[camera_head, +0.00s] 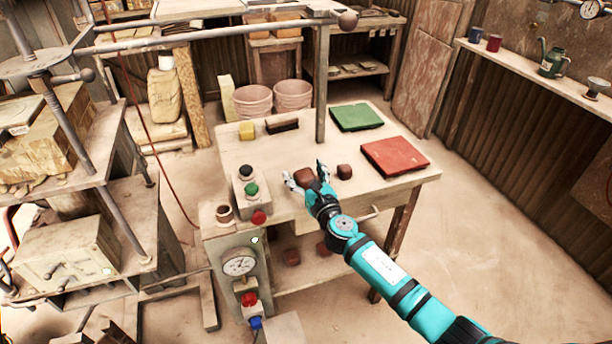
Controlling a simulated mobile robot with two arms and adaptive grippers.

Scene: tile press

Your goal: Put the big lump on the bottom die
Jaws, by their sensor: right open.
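A larger reddish-brown lump (303,175) sits on the wooden table. A smaller brown lump (344,172) lies just to its right. My right gripper (306,173) comes in from the lower right and is open, with its fingers on either side of the larger lump. I cannot tell whether the fingers touch it. The press (40,95) stands at the left, with pale and yellowish blocks between its rods. I cannot make out for certain which part is the bottom die. My left gripper is not in view.
A red board (395,156) and a green board (356,117) lie on the table (270,152) at the right and back. A button box (248,185) and a small pot (225,214) stand near its left edge. An upright post rises at the back edge.

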